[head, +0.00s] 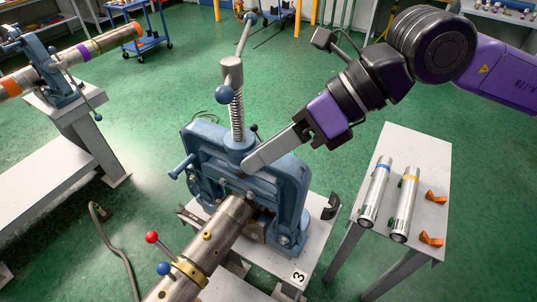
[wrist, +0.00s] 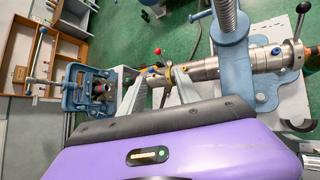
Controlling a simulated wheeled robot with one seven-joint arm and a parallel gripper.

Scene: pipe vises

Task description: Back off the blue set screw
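The blue set screw (head: 164,268) has a round blue knob on a thin stem. It sits on a brass collar (head: 188,274) around the steel pipe, beside a red-knobbed screw (head: 152,237). In the wrist view the blue knob (wrist: 151,70) appears between and beyond the fingertips, near the red knob (wrist: 158,51). My gripper (head: 252,160) is up and to the right of the collar, in front of the vise's upper frame in the head view. Its two grey fingers are apart and empty in the wrist view (wrist: 157,72). Only one finger shows clearly in the head view.
The blue pipe vise (head: 292,185) with its tall screw and handle (head: 232,75) stands close to my gripper. A side table (head: 428,165) at right holds two metal tubes and orange pieces. Another vise (head: 62,80) is at upper left.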

